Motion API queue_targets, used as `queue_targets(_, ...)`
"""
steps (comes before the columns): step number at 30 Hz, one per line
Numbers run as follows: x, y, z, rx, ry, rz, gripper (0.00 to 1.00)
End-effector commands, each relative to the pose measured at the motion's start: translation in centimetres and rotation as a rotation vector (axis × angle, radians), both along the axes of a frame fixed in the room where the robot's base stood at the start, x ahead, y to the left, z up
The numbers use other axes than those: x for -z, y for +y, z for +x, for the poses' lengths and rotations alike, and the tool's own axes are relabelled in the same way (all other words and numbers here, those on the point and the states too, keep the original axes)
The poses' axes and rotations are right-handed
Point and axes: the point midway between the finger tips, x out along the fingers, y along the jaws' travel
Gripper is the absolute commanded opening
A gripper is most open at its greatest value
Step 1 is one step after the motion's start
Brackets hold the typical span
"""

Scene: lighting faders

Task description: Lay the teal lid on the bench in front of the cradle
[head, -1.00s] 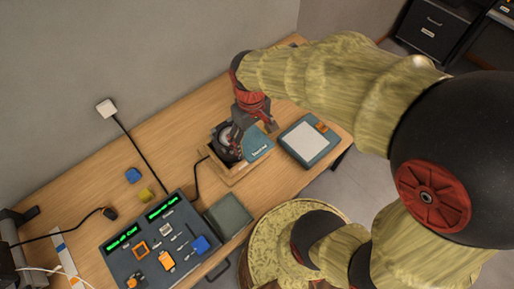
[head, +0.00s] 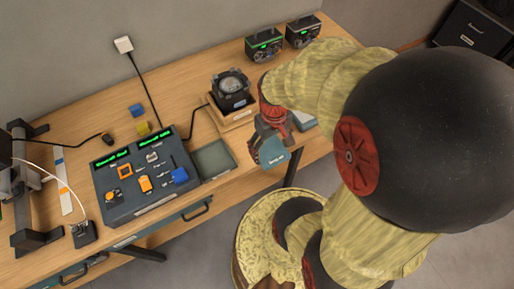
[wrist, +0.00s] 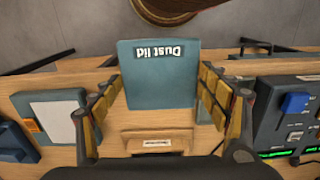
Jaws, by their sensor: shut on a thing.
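The teal lid (head: 274,153) is in my gripper (head: 269,146), held out to the front right of the cradle and overlapping the bench's front edge in the head view. In the wrist view the lid (wrist: 158,82) sits between the two fingers, its "Dust lid" label upside down. My gripper is shut on its sides. The wooden cradle (head: 236,119) stands on the bench with a black round-topped device (head: 232,88) in it, uncovered. The cradle's labelled front (wrist: 155,143) shows below the lid in the wrist view. The lid hides part of the bench.
A grey-green tray (head: 213,160) and the fader console (head: 143,187) lie left of the cradle. A flat box with a pale top (head: 304,121) is partly hidden behind my gripper. Two devices with green displays (head: 264,46) stand at the back. Bare wood lies around the cradle.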

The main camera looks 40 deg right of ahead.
Motion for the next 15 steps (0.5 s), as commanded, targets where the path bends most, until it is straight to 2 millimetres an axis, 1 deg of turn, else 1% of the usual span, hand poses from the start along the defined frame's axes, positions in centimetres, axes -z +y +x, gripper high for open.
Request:
queue_targets(2,0.3,-0.3,0.4,-0.008,-0.007,-0.005,0.48)
queue_targets(5,1.1,-1.3,1.7,-0.014,-0.012,-0.007,0.48)
queue_targets(15,4.5,-5.8,7.4,-0.014,-0.01,-0.006,0.48)
